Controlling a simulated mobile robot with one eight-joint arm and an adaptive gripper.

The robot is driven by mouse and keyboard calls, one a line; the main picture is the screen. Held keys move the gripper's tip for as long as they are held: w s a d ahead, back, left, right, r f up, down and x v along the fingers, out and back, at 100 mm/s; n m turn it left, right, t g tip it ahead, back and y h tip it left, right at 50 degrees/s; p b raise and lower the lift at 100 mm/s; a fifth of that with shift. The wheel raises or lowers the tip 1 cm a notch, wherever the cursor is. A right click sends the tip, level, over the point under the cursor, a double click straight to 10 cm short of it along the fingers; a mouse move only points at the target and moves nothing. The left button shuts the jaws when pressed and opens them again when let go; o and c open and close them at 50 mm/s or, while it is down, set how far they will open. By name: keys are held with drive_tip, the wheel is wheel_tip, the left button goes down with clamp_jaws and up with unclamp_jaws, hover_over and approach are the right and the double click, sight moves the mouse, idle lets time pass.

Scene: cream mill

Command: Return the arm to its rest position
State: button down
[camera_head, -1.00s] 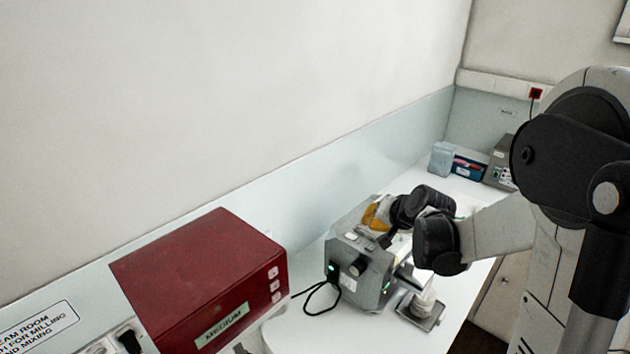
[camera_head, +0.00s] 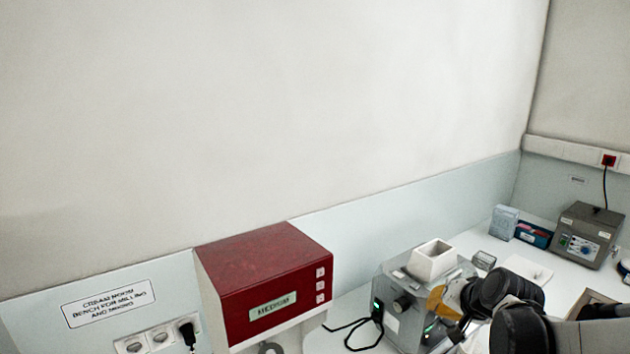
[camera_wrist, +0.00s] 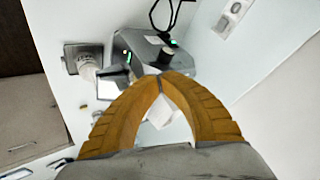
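My gripper (camera_wrist: 160,78) has orange ribbed fingers, and their tips meet in the wrist view. It looks shut, with nothing clearly held; a pale shape shows through the gap behind the tips. In the head view my gripper (camera_head: 441,303) is low at the right, in front of the grey mill (camera_head: 405,325) and partly covering it. I cannot tell whether it touches the mill. The mill also shows beyond the fingertips in the wrist view (camera_wrist: 140,47). My dark wrist and arm joints fill the lower right of the head view.
A white hopper (camera_head: 432,262) tops the mill. A red box marked MEDIUM (camera_head: 265,270) stands to its left. A grey device (camera_head: 590,235) and a blue box (camera_head: 534,234) are at the back right. A black cable (camera_head: 350,330) lies beside the mill.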

drive_tip(key=s+a+f+n+b, duration=0.3)
drive_tip(key=s+a+f+b, duration=0.1)
drive_tip(key=s+f+b, duration=0.4)
drive_tip(key=s+a+f+n+g+h+b, duration=0.1)
drive_tip(key=s+a+f+n+b, duration=0.2)
drive_tip(key=s+b, duration=0.8)
drive_tip(key=s+a+f, duration=0.2)
drive_tip(key=s+f, duration=0.2)
drive_tip(key=shift+s+f+g+b, duration=0.3)
drive_tip(key=shift+s+f+b, duration=0.05)
drive_tip(key=shift+b, duration=0.05)
